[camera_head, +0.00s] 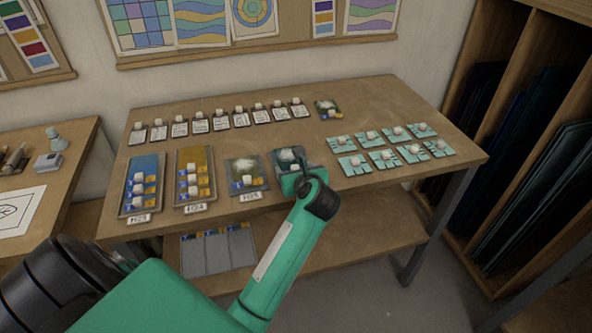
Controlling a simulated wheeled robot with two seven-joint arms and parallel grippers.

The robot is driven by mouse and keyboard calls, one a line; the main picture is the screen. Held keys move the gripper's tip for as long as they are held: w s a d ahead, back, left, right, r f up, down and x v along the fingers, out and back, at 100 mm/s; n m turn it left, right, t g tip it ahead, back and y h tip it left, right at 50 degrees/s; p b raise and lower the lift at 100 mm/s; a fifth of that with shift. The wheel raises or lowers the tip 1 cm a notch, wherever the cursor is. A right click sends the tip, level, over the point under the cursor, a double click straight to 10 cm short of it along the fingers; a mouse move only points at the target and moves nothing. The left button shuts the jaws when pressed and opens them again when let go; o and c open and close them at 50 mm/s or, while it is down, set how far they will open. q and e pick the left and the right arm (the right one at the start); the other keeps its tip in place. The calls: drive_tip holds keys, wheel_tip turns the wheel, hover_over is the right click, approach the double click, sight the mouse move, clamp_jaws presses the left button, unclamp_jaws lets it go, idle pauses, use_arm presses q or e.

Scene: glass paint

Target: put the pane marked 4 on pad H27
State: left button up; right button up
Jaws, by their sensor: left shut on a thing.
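My left gripper (297,177) hangs over the near edge of the table, at the dark pad (282,158) with a white smear. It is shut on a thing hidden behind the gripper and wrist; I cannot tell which. Left of it are pads whose labels seem to read H23 (138,218), H24 (195,208) and H25 (250,197). The label of the dark pad is covered by my arm, and I cannot make out H27. Several teal panes (355,164) with white knobs lie at the right. Their numbers are too small to read. My right gripper is not in view.
A row of small cards with white knobs (200,126) lies along the back of the table (400,100). A dark pane (328,110) with yellow and blue bits lies at the back right. A grey tray (218,250) sits on the lower shelf. A rack (520,130) stands at the right.

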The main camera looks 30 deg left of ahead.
use_arm(q)
drive_tip(key=shift+f, duration=0.2)
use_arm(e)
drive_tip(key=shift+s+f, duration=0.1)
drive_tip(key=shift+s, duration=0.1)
use_arm(q)
drive_tip(key=shift+f, duration=0.2)
drive_tip(key=o, duration=1)
drive_tip(key=shift+o, duration=0.8)
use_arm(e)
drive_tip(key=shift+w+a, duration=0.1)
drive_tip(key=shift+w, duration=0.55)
use_arm(q)
drive_tip(key=shift+r, duration=0.15)
